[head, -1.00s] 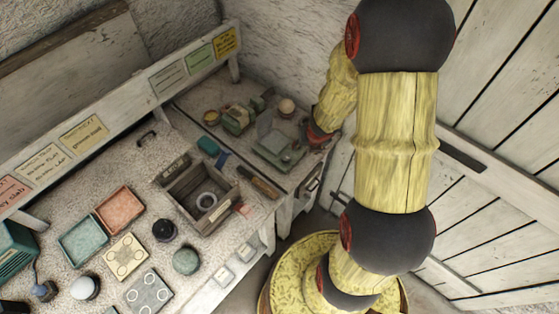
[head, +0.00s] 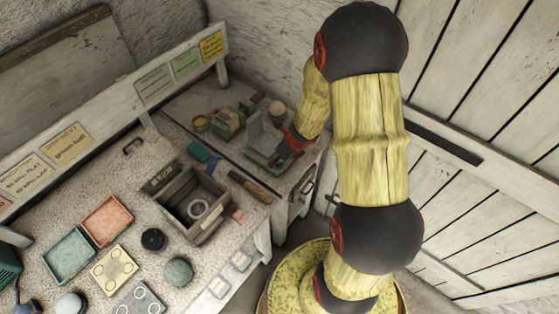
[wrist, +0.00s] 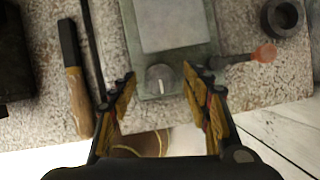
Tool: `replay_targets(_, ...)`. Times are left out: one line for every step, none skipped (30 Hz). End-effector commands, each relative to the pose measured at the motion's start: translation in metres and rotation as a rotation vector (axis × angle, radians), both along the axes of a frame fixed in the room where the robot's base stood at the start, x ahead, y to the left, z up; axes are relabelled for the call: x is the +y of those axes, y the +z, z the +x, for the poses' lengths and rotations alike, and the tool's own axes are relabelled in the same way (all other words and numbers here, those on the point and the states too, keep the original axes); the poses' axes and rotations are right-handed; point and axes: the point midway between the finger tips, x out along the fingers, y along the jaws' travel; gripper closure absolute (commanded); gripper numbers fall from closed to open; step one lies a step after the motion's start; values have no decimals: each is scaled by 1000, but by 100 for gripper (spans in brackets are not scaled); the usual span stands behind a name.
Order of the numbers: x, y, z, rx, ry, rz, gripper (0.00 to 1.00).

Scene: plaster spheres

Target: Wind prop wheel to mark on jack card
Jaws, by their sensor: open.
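A grey-green device with a flat pale panel (wrist: 172,24) lies at the top middle of the wrist view. It also shows on the far end of the bench in the head view (head: 255,130). A round grey knob (wrist: 159,78), perhaps the prop wheel, sits at its near edge. My gripper (wrist: 158,80) is open, with a finger on each side of the knob and gaps showing between. In the head view my gripper (head: 285,150) is over the device's near right side. I cannot make out a mark or pick out the jack card.
A lever with an orange end (wrist: 264,53) lies beside the right finger, and a dark ring (wrist: 282,18) beyond it. A wooden-handled tool (wrist: 78,100) lies left. An open box (head: 187,212) holds a pale ring. The bench edge is close below my gripper.

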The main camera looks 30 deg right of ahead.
Motion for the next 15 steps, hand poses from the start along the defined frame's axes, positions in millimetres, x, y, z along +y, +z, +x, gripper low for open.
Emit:
replay_targets(0, -3, 1, 0, 0, 0, 52)
replay_targets(0, -3, 1, 0, 0, 0, 52)
replay_targets(0, -4, 2, -1, -1, 0, 52)
replay_targets(0, -4, 2, -1, -1, 0, 52)
replay_targets(0, -3, 2, -1, -1, 0, 52)
replay_targets(0, -3, 2, -1, -1, 0, 52)
replay_targets(0, -3, 2, -1, -1, 0, 52)
replay_targets(0, -3, 2, -1, -1, 0, 52)
replay_targets(0, -3, 2, -1, -1, 0, 52)
replay_targets(0, -3, 2, -1, -1, 0, 52)
replay_targets(0, -3, 2, -1, -1, 0, 54)
replay_targets(0, -3, 2, -1, -1, 0, 56)
replay_targets(0, -3, 2, -1, -1, 0, 58)
replay_targets(0, -3, 2, -1, -1, 0, 60)
replay_targets(0, -3, 2, -1, -1, 0, 62)
